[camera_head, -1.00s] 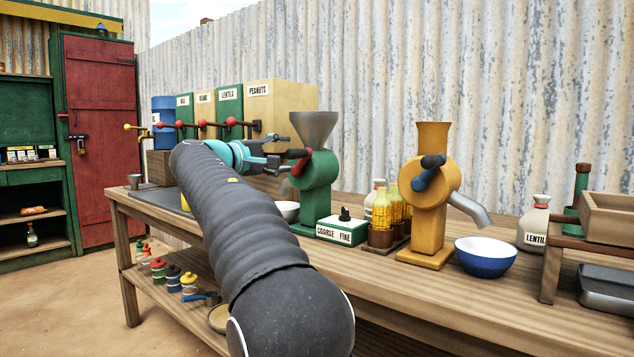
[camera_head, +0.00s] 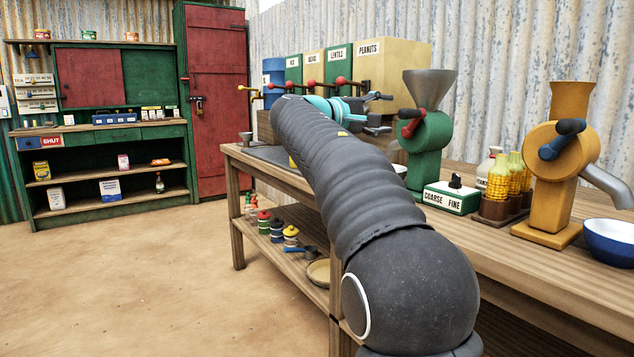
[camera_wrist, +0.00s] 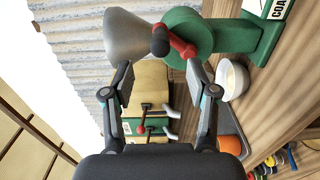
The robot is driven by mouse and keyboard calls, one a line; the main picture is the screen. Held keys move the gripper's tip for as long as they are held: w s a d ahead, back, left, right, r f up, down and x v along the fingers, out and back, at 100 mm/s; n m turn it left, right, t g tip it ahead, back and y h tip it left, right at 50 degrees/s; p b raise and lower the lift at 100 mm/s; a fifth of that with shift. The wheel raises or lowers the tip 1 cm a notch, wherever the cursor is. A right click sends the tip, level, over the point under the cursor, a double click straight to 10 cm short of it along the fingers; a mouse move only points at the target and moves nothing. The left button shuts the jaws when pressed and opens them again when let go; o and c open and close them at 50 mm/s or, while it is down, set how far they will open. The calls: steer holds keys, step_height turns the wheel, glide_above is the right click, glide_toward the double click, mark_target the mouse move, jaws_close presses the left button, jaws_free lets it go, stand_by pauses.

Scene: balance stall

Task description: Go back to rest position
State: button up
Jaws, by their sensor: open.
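My gripper (camera_head: 379,110) is open and empty above the wooden table (camera_head: 490,252), at the end of my outstretched dark arm. In the head view it is just left of the green grinder (camera_head: 427,145) with the grey hopper. In the wrist view the two fingers of my gripper (camera_wrist: 160,82) stand wide apart. The grinder's red-armed crank (camera_wrist: 182,45) shows just beyond the fingertips; I cannot tell whether it touches them. A white bowl (camera_wrist: 235,80) sits beside the grinder, mostly hidden by my arm in the head view.
Labelled dispensers (camera_head: 400,65) with levers stand behind my gripper. An orange mill (camera_head: 556,170), corn bottles (camera_head: 510,180), a coarse/fine box (camera_head: 452,197) and a blue bowl (camera_head: 612,240) stand to the right. The floor (camera_head: 150,275) at left is clear before a green shelf unit (camera_head: 110,217).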

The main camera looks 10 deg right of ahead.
steer(key=w+a+f+n+y, duration=0.1)
steer(key=w+f+y, duration=0.1)
steer(key=f, duration=0.4)
steer(key=w+a+f+y, duration=0.1)
steer(key=f+y, duration=0.1)
steer(key=f, duration=0.4)
steer(key=s+a+f+y, duration=0.2)
steer(key=s+f+y, duration=0.15)
steer(key=f, duration=0.25)
steer(key=s+a+f+y, duration=0.2)
steer(key=s+f, duration=0.2)
steer(key=f, duration=0.2)
steer(key=s+a+f+m+y+p, duration=0.1)
steer(key=s+a+f+y, duration=0.1)
steer(key=s, duration=0.8)
steer(key=s+a+f+m+y+p, duration=0.1)
steer(key=s+a+f+m+y, duration=0.1)
steer(key=s, duration=0.9)
steer(key=s+a+f+m+y+p, duration=0.2)
steer(key=s+a+f, duration=0.4)
steer(key=s, duration=0.5)
steer(key=shift+s+f+g+y, duration=0.15)
steer(key=shift+f+g+y, duration=0.15)
steer(key=shift+f+y, duration=0.4)
steer(key=shift+r, duration=0.1)
